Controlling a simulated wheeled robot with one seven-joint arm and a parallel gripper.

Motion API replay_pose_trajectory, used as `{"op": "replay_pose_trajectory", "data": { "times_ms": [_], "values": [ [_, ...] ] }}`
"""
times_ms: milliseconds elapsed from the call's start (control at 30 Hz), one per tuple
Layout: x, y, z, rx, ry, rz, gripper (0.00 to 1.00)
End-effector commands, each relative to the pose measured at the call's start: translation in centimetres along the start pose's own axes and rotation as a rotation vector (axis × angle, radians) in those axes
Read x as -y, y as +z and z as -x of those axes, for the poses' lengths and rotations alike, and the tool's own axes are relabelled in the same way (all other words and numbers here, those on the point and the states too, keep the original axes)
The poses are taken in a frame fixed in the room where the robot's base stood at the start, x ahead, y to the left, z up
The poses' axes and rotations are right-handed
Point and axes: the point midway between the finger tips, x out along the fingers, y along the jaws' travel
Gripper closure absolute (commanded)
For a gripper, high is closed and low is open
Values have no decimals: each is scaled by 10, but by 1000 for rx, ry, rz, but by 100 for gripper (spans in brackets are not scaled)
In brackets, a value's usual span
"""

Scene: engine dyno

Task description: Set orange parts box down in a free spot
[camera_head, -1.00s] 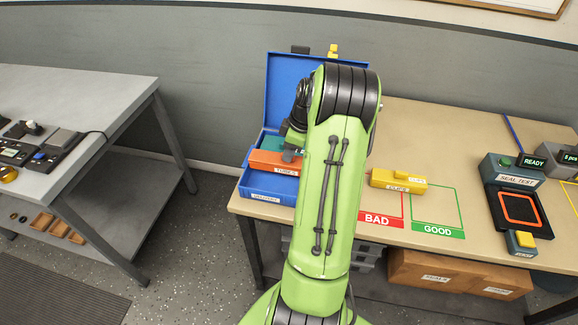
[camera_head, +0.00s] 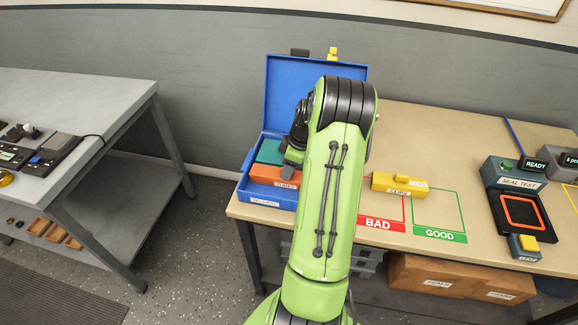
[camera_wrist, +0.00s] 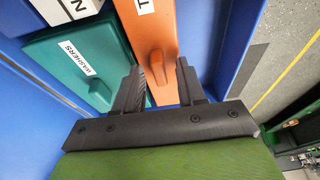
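The orange parts box (camera_head: 272,174) sits in the open blue case (camera_head: 250,190) at the bench's left end, beside a teal box (camera_head: 271,152). In the wrist view the orange box (camera_wrist: 140,22) lies flat, with a raised handle (camera_wrist: 158,66) on its lid. The teal box (camera_wrist: 75,65), labelled WASHERS, is on its left. My gripper (camera_wrist: 168,75) is over the orange box. Its fingers are apart near the handle, with orange lid showing between them. In the head view my arm hides part of the case, and the fingertips (camera_head: 290,168) are hardly visible.
The seal test unit (camera_head: 513,178) is at the right. A grey table (camera_head: 85,95) stands to the left across a floor gap.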

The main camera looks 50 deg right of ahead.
Motion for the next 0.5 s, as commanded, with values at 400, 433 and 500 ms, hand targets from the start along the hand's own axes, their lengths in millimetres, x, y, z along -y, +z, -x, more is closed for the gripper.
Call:
{"op": "replay_pose_trajectory", "data": {
  "times_ms": [400, 433, 500],
  "values": [
    [-1, -1, 84, 1, 5, 0, 60],
    [-1, -2, 91, 0, 6, 1, 60],
    [-1, -1, 105, 0, 4, 0, 60]
  ]
}}
